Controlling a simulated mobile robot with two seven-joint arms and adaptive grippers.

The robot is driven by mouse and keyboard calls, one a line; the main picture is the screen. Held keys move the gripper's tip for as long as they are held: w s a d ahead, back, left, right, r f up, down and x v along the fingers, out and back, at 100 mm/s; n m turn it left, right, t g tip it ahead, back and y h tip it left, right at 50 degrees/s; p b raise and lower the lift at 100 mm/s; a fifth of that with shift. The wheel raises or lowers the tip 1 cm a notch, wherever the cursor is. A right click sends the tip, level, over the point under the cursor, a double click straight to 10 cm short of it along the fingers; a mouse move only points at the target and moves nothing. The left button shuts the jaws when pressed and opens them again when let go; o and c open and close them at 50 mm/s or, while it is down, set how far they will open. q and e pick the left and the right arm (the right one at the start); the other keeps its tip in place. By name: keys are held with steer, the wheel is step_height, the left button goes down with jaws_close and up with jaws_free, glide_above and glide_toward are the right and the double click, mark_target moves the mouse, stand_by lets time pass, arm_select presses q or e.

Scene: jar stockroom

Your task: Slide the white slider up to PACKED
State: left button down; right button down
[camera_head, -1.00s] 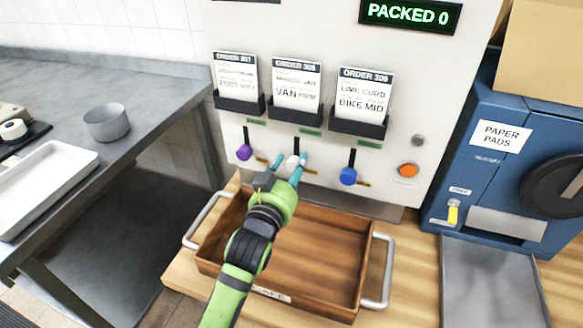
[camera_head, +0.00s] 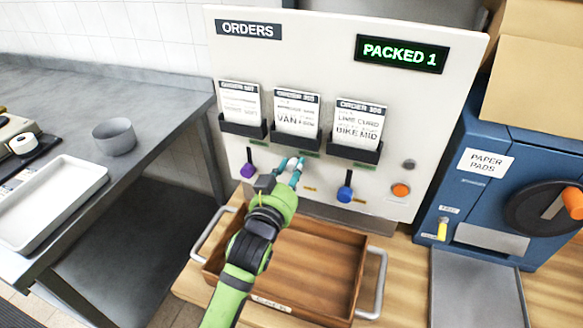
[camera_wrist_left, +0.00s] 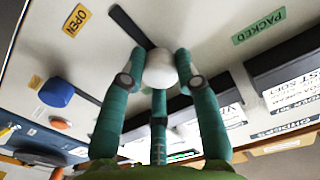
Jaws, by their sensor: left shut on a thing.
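The white slider's round knob (camera_wrist_left: 160,68) sits between the teal fingers of my left gripper in the left wrist view. The left gripper (camera_head: 290,166) is shut on it, high on the middle track below the middle card, and largely hides it in the head view. A dark slot (camera_wrist_left: 130,27) runs from the knob towards the OPEN side. The green PACKED label (camera_wrist_left: 259,26) and yellow OPEN label (camera_wrist_left: 76,19) show in the wrist view. The display (camera_head: 401,53) reads PACKED 1. My right gripper is not in view.
A purple slider (camera_head: 248,171) is to the left and a blue slider (camera_head: 344,194) to the right, both low on their tracks. An orange button (camera_head: 400,190) is farther right. A wooden tray (camera_head: 362,262) with metal handles stands below the panel.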

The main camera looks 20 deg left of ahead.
arm_select(q)
steer(key=shift+r, duration=0.5)
steer(key=c, duration=0.9)
jaws_free()
steer(key=shift+f, duration=0.1)
steer(key=shift+s+f, duration=0.1)
steer(key=shift+s, duration=0.25)
steer(key=s, duration=1.1)
steer(key=shift+s+a, duration=0.15)
